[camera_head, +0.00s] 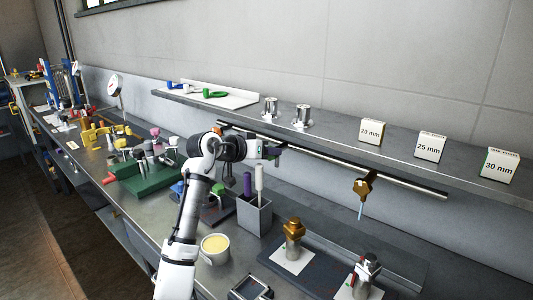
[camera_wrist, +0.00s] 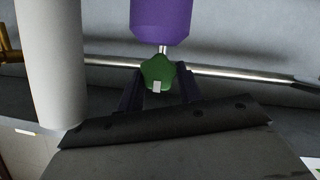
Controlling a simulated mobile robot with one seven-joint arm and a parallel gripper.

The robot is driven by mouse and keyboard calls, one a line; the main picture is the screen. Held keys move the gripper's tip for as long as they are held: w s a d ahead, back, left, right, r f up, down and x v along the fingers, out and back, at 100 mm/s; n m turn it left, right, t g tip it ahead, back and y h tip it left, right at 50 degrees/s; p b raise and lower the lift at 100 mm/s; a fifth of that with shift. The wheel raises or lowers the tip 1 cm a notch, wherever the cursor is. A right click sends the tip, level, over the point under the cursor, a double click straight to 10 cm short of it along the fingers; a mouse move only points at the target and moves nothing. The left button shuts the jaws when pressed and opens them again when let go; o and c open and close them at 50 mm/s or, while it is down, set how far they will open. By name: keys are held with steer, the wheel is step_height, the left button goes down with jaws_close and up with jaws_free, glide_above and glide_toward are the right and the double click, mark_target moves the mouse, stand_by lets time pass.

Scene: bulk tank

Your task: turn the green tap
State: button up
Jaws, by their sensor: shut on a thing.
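The green tap (camera_wrist: 158,73) is a lobed green knob with a small white mark, in the middle of the wrist view. In the head view my gripper (camera_head: 271,150) reaches to the pipe under the wall shelf, and the tap is mostly hidden there by the gripper.
A grey holder (camera_head: 254,218) with a purple handle (camera_head: 247,184) and a white handle (camera_head: 259,178) stands just below my gripper. The shelf (camera_head: 333,139) runs above it. A cream-filled pot (camera_head: 215,246) stands near my arm.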

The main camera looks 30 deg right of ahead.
steer(key=o, duration=1)
steer(key=shift+a, duration=0.1)
steer(key=b+v, duration=0.3)
steer(key=v, duration=1)
steer(key=shift+s+a+r, duration=0.1)
steer(key=shift+a+r, duration=0.1)
steer(key=shift+a, duration=0.15)
